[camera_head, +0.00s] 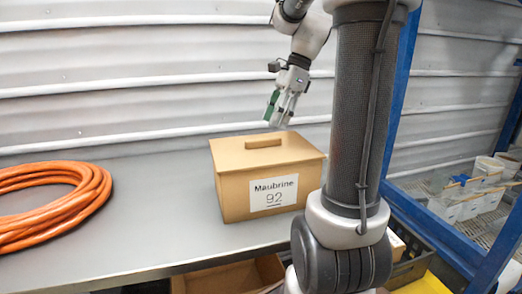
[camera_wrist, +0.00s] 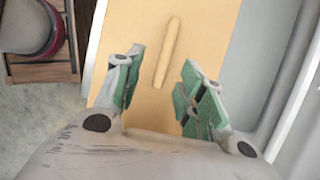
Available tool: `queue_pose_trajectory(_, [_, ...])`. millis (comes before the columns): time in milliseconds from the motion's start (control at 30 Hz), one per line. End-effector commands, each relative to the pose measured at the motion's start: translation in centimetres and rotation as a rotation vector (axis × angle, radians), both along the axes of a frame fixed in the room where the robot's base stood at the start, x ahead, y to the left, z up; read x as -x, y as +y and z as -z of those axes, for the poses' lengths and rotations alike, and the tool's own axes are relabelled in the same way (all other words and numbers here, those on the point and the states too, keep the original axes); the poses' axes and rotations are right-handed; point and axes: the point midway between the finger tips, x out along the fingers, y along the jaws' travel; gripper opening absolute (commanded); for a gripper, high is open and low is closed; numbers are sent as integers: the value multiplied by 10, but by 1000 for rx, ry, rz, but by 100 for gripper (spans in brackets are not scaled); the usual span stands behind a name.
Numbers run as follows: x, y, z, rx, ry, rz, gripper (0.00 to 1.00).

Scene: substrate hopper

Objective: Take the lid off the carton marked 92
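The carton marked "Maubrine 92" (camera_head: 232,196) stands on the grey bench. Its lid (camera_head: 290,150) is on, with a raised bar handle (camera_head: 263,143) on top. My gripper (camera_head: 280,114) is above the lid, pointing down, apart from it. In the wrist view my gripper (camera_wrist: 156,98) is open and empty, its green pads on either side of a gap. The lid (camera_wrist: 215,28) fills the middle there, and its bar handle (camera_wrist: 167,52) lies beyond the fingertips, roughly in line with the gap.
An orange hose coil (camera_head: 60,205) lies on the bench (camera_head: 150,205) to the left, with clear surface between it and the carton. A corrugated wall (camera_head: 130,70) rises behind. A blue frame (camera_head: 401,90) and a rack with white containers (camera_head: 470,195) stand at right.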

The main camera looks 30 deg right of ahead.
Motion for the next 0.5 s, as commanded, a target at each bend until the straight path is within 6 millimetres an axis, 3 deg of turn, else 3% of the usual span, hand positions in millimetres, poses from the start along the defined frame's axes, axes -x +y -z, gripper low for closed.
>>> queue_pose_trajectory(500, [-17,29,55,1,-1,-1,39])
